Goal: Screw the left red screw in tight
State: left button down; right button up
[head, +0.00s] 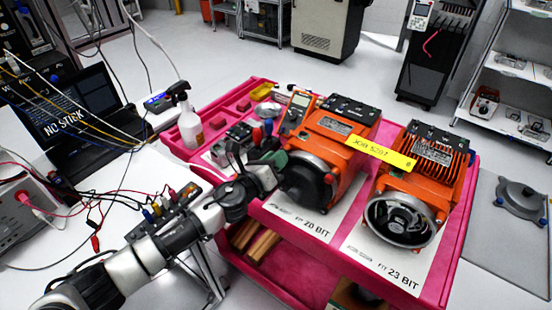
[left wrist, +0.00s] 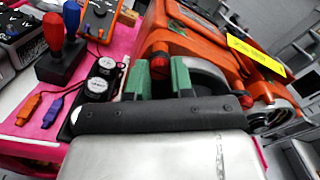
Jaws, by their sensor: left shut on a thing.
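The left red screw (left wrist: 160,68) shows in the left wrist view as a red head on the side of the left orange motor (head: 335,135). The green fingertips of my left gripper (left wrist: 160,80) stand on either side of it, shut on it. In the head view my left gripper (head: 277,160) reaches the left side of this motor, beside its dark round end, and hides the screw there. A second small red spot (left wrist: 246,101) shows farther right on the motor in the left wrist view. My right gripper is in neither view.
A second orange motor (head: 425,170) stands to the right on the pink cart (head: 458,245). A yellow label strip (head: 380,153) spans the motors. A multimeter (head: 296,113), a spray bottle (head: 188,122) and a black stand with red and blue handles (left wrist: 62,66) crowd the left.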

pick_arm(q)
jog(key=shift+s+f, duration=0.1)
jog(key=shift+f, duration=0.25)
jog(key=c, duration=1.3)
grip_release()
jog(key=o, duration=0.3)
jog(key=shift+a+r, duration=0.1)
jog(key=shift+r, duration=0.2)
jog(key=shift+o, duration=0.2)
jog(key=v, duration=1.1)
jog(key=shift+b, duration=0.45)
